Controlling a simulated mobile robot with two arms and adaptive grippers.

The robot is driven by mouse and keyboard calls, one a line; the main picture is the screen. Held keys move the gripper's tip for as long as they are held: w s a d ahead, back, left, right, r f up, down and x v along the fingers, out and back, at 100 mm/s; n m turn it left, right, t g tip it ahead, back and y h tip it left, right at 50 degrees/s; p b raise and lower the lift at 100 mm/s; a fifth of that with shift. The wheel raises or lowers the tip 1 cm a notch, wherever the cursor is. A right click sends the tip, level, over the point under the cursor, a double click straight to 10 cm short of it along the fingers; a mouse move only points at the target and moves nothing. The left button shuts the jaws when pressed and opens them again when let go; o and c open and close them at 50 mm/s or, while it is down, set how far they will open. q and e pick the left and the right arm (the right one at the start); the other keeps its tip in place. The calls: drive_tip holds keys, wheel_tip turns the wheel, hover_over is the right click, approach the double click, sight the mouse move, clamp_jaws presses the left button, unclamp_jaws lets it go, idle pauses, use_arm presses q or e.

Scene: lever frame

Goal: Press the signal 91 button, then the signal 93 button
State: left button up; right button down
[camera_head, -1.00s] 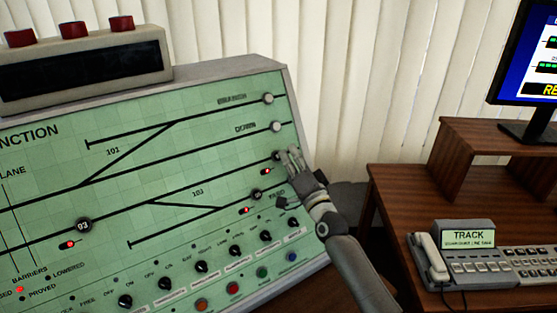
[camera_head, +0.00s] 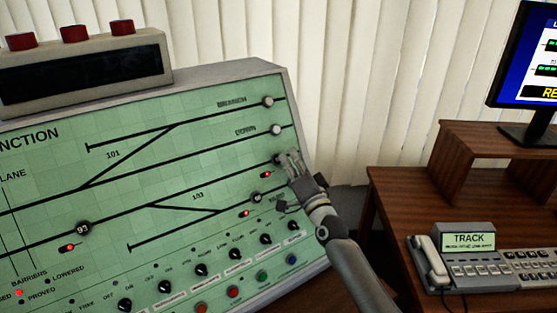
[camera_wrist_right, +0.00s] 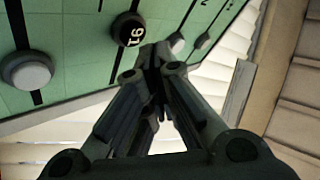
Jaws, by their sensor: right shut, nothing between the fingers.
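The signal 91 button (camera_head: 277,159) is a round black button at the right of the green panel, partly hidden by my right gripper (camera_head: 287,159). The signal 93 button (camera_head: 84,229) is round and black, at the panel's left, well away from the gripper. My left gripper is not in view.
Small red lamps glow below the 91 button (camera_head: 266,174) and the 93 button (camera_head: 69,247). Several rotary knobs (camera_head: 201,270) line the lower panel. A wooden desk (camera_head: 400,195) with a phone (camera_head: 430,262) stands at right.

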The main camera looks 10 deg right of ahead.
drive_tip(key=shift+f, duration=0.1)
drive_tip(key=shift+w+a+f+b, duration=0.15)
drive_tip(key=shift+w+b, duration=0.2)
drive_tip(key=shift+w+a+f+b, duration=0.1)
drive_tip(key=shift+w+f+b, duration=0.1)
drive_tip(key=shift+w+b, duration=0.25)
idle(0.8)
drive_tip(key=shift+s, duration=0.15)
drive_tip(key=shift+s+d+r+p, duration=0.25)
drive_tip(key=shift+s+r+p, duration=0.2)
drive_tip(key=shift+s+p, duration=0.3)
drive_tip(key=shift+w, duration=0.1)
